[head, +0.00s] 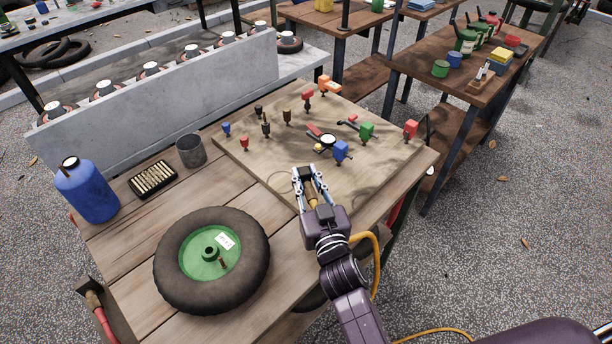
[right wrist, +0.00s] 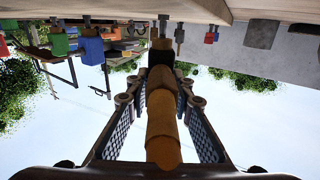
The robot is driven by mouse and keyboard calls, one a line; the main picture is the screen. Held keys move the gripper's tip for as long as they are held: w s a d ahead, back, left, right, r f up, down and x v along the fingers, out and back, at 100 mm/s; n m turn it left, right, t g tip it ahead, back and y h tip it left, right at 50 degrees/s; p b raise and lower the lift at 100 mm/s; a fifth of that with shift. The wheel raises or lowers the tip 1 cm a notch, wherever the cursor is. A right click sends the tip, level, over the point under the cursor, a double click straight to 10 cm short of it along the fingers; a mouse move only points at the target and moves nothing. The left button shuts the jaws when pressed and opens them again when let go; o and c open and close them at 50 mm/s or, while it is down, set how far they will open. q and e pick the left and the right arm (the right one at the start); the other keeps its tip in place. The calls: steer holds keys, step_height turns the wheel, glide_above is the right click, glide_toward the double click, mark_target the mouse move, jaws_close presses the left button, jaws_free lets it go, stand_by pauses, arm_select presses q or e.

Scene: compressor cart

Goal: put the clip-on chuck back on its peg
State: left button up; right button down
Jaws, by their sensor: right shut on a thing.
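My right gripper (head: 309,174) is shut on a brass-coloured, stepped cylindrical piece that I take to be the clip-on chuck (head: 311,197). In the right wrist view the chuck (right wrist: 163,130) lies between the two padded fingers (right wrist: 160,105), with a dark collar and narrower tip at its far end. The gripper is over the near part of the wooden board (head: 285,165), which carries several coloured fittings. I cannot tell which peg is the chuck's own, or whether the tip touches anything. My left gripper is not in view.
A blue fitting (head: 341,150) and a round gauge (head: 327,141) are just beyond the gripper. An orange hose (head: 376,263) hangs beside my right wrist. The board's near left area is bare.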

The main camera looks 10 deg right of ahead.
mark_target(306, 181)
steer(key=shift+f, duration=0.25)
steer(key=c, duration=1.6)
jaws_free()
steer(key=shift+r, duration=0.15)
step_height(306, 181, up, 10)
steer(key=shift+s, duration=0.1)
